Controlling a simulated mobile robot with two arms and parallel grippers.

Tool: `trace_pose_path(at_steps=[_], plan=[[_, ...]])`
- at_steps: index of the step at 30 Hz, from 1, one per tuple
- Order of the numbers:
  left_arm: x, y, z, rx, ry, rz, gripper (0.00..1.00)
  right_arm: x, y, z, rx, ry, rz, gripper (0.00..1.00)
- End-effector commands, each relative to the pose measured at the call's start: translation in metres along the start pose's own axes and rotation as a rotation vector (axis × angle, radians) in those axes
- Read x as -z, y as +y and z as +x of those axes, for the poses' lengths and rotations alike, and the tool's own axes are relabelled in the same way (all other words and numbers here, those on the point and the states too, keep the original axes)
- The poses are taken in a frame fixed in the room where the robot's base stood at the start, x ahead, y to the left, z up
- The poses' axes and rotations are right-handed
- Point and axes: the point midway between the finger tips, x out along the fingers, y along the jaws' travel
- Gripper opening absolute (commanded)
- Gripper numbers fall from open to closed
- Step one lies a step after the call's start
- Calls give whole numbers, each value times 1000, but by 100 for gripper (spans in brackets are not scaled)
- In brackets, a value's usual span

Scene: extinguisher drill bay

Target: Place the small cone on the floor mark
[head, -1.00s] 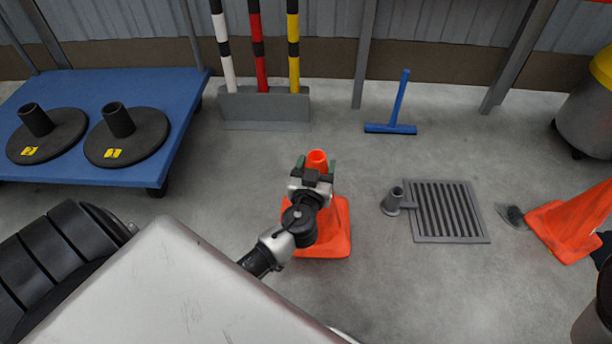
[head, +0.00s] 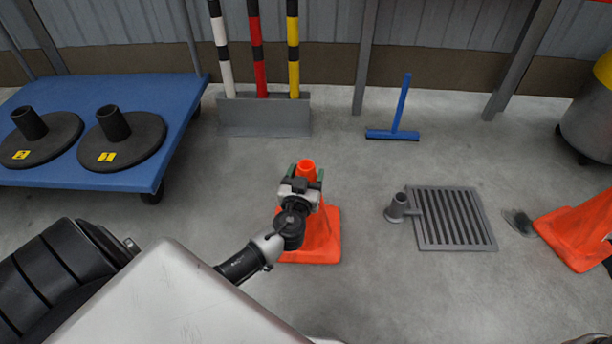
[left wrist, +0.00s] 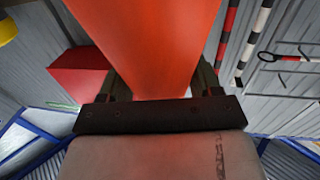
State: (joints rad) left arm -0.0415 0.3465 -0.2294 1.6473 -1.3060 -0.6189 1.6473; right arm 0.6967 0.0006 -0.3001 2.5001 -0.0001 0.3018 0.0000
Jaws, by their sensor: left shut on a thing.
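An orange cone (head: 322,238) stands upright in the middle of the head view, with its square base low over or on the floor; I cannot tell which. My left gripper (head: 304,174) is shut on the cone near its top. The cone's orange side (left wrist: 165,45) fills the middle of the left wrist view between the two fingers (left wrist: 160,85). My arm hides part of the cone's near side. I cannot make out a floor mark in these views. My right gripper is not in view.
A floor drain grate (head: 452,218) with a grey stub post lies right of the cone. Another orange cone (head: 578,235) lies tipped at the right edge. A blue squeegee (head: 393,134) is farther back. A blue platform (head: 90,178) with black bases stands left. Striped poles stand behind.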

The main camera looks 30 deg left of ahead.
Motion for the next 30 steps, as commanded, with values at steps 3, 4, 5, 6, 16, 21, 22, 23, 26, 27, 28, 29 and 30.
trace_pose_path(at_steps=[3,4,5,6,16,21,22,23,26,27,28,29,30], plan=[[-2,0,0,0,2,-2,8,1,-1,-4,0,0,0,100],[-2,0,0,0,0,-1,67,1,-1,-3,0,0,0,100],[-2,0,0,0,0,-1,72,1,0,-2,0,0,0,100],[-2,0,0,0,-1,-1,78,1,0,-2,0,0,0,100],[-1,0,0,0,0,0,90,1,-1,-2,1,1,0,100],[0,0,-10,-1,-2,0,90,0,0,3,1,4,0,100],[0,0,-15,-1,-4,0,90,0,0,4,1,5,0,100],[0,0,-20,0,-4,0,90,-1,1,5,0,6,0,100],[0,0,-42,-1,-5,-1,90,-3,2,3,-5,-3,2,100],[0,0,-51,-1,-5,0,90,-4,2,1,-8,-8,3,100],[1,0,-58,-1,-4,-1,90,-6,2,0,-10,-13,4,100],[1,0,-64,-1,-5,0,90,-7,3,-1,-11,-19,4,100],[0,0,-73,-1,-4,-1,90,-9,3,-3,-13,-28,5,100]])
